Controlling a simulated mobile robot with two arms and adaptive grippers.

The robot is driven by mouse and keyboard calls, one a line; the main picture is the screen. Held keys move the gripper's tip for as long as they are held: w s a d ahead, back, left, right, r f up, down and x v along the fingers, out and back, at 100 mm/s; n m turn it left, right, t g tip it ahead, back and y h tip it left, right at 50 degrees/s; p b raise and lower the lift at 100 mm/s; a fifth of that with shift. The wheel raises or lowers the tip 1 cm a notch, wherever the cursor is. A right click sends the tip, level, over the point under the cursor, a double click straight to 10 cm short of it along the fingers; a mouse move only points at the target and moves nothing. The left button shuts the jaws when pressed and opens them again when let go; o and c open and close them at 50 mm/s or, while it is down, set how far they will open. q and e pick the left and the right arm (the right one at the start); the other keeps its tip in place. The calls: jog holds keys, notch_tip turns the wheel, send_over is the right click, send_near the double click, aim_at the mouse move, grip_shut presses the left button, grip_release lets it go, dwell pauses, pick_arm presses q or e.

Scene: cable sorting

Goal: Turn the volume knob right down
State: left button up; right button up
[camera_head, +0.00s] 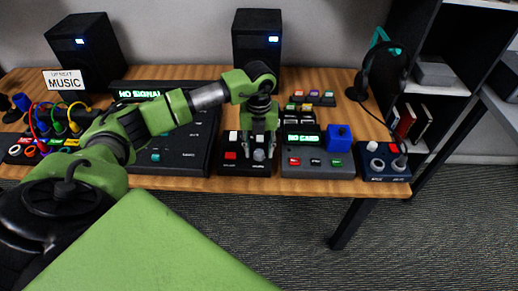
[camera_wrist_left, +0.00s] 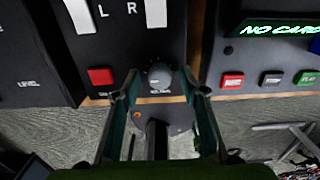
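The grey volume knob (camera_wrist_left: 160,76) sits near the front edge of a black box (camera_wrist_left: 112,48) that has a red button (camera_wrist_left: 101,76) and two white sliders marked L and R. In the head view the same knob (camera_head: 259,155) shows low on the box. My left gripper (camera_wrist_left: 162,96) points down at the box and is open. Its two fingers stand to the left and right of the knob, with visible gaps on both sides. In the head view the gripper (camera_head: 260,145) hangs over the box. My right gripper is not in view.
To the right stands a grey card reader (camera_head: 316,170) with a blue block (camera_head: 339,137) and a "NO CARD" display. A dark mixer (camera_head: 180,160) is to the left. A blue-black box (camera_head: 384,166) with knobs sits at the table's right end. Speakers stand behind.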

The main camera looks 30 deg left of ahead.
aim_at(259, 152)
pick_arm(q)
notch_tip(259, 152, up, 12)
dwell(0.6)
dwell(0.5)
